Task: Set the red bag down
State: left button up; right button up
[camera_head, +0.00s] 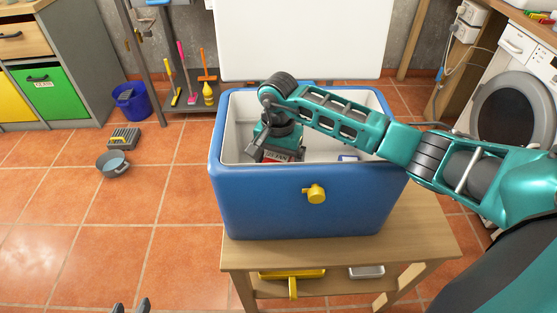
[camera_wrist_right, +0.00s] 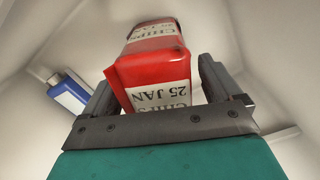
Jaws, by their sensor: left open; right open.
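A red bag (camera_wrist_right: 150,70) with a white label reading "CHIPS 25 JAN" is inside the blue cooler (camera_head: 300,207), which has white inner walls. My right gripper (camera_wrist_right: 157,85) is open, with the bag between its fingers. In the head view my right arm reaches into the cooler from the right, and only a little of the bag (camera_head: 271,160) shows beneath the gripper. The cooler floor under the bag is mostly hidden by the front wall. My left gripper (camera_head: 131,308) is open and empty at the bottom edge of the head view; only its fingertips show.
A small blue and white item (camera_head: 347,158) is also in the cooler, apart from the bag. The cooler stands on a wooden table (camera_head: 420,232) with a yellow item (camera_head: 292,275) on its lower shelf. A grey bowl (camera_head: 113,164) lies on the tiled floor.

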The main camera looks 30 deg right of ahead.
jog(key=shift+r, duration=0.15)
notch_tip(320, 180, up, 11)
jog(key=shift+f+p, duration=0.2)
jog(key=shift+p, duration=0.5)
pick_arm(q)
jog(key=shift+s+a+r, duration=0.2)
jog(key=shift+a, duration=0.2)
pick_arm(e)
jog(key=shift+r, duration=0.75)
